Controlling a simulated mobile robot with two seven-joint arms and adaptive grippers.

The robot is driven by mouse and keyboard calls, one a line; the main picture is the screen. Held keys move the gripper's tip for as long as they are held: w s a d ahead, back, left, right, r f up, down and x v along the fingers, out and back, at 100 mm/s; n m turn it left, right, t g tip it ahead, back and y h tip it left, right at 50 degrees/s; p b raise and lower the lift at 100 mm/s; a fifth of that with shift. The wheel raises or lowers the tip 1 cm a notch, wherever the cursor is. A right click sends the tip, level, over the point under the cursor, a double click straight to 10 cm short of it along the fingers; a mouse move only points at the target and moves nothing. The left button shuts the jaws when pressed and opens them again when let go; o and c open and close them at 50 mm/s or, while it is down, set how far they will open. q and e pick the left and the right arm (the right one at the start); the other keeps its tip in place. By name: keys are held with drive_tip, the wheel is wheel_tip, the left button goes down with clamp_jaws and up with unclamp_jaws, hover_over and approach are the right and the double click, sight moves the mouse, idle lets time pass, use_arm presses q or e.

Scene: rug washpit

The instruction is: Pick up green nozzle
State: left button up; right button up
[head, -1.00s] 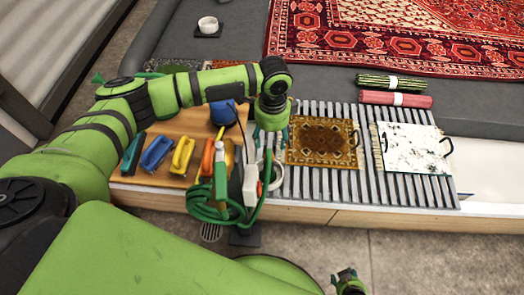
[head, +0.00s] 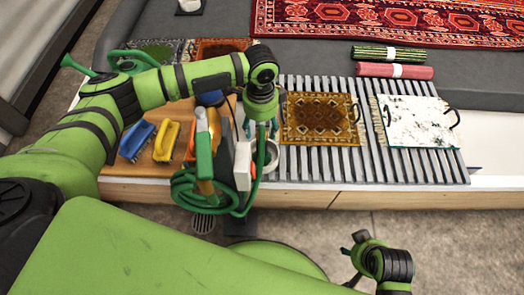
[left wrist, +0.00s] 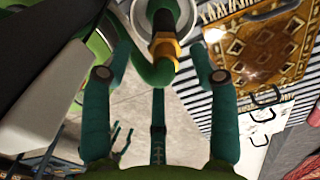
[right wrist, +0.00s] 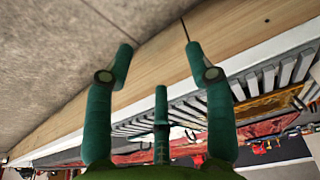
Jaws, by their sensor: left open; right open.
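The green nozzle (head: 204,152) stands upright at the front edge of the bench, beside coils of green hose (head: 190,190). My left gripper (head: 262,130) is open and points down, just right of the nozzle and behind the hose. In the left wrist view, a brass collar (left wrist: 165,46) on a dark fitting shows beyond the open fingers (left wrist: 162,75), near a green tube; I cannot tell whether it belongs to the nozzle. My right gripper (right wrist: 157,75) is open and empty, low in front of the bench.
A yellow brush (head: 167,141) and a blue brush (head: 136,140) lie left of the nozzle. A white box (head: 243,165) stands close to its right. A slatted rack (head: 300,160) holds a brown rug sample (head: 322,118) and a white one (head: 415,120).

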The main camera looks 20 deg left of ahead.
sight(262, 138)
use_arm(q)
drive_tip(key=f+b, duration=0.1)
drive_tip(key=f, duration=0.3)
drive_tip(key=f+b, duration=0.1)
drive_tip(key=f, duration=0.1)
drive_tip(key=shift+w+d+f+b, duration=0.1)
drive_tip(key=shift+w+f+b, duration=0.2)
drive_tip(key=shift+b, duration=0.05)
drive_tip(key=shift+f, duration=0.2)
clamp_jaws()
use_arm(e)
wheel_tip(262, 138, up, 7)
drive_tip(key=t, duration=0.1)
drive_tip(key=shift+r, duration=0.2)
